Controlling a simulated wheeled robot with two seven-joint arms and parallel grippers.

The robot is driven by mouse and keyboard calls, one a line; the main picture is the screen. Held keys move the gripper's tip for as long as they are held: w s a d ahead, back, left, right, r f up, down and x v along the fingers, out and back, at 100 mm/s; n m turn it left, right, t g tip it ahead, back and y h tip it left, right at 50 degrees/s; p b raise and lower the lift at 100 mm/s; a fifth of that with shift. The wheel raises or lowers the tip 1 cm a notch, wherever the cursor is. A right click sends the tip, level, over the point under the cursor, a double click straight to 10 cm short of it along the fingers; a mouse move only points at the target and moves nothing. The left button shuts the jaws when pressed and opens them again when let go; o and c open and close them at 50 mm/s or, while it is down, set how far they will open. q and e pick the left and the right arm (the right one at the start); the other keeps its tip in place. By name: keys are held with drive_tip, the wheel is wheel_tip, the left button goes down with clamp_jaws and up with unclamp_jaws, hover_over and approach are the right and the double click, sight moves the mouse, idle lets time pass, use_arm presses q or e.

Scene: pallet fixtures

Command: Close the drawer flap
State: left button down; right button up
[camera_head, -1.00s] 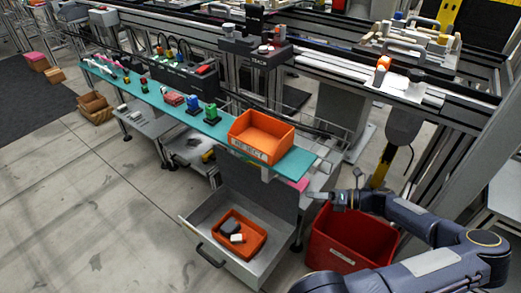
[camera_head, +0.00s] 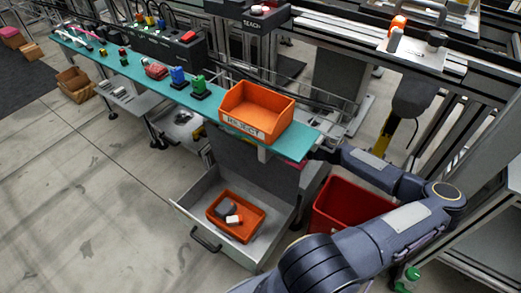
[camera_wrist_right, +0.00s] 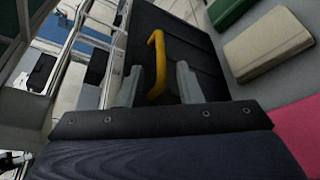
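A dark flap panel (camera_wrist_right: 205,75) with a curved yellow handle (camera_wrist_right: 156,62) fills the middle of the right wrist view. My right gripper (camera_wrist_right: 159,78) has its two fingers apart, one on each side of the handle; contact is not clear. In the head view, my right gripper (camera_head: 316,156) reaches in from the right at the end of the teal shelf, and its fingertips are hard to make out there. The grey drawer (camera_head: 263,246) below stands open, with a black handle (camera_head: 206,240) on its front. My left gripper is not in view.
An orange tray (camera_head: 262,218) with small items lies in the drawer. An orange bin (camera_head: 243,130) stands on the teal shelf (camera_head: 297,145). A red bin (camera_head: 345,200) stands on the floor beneath my right arm. Pale and green blocks show beside the flap in the wrist view.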

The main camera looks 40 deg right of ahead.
sight(253, 162)
drive_tip(key=shift+b+x, duration=0.55)
drive_tip(key=shift+x, duration=1.55)
drive_tip(key=shift+c, duration=0.3)
clamp_jaws()
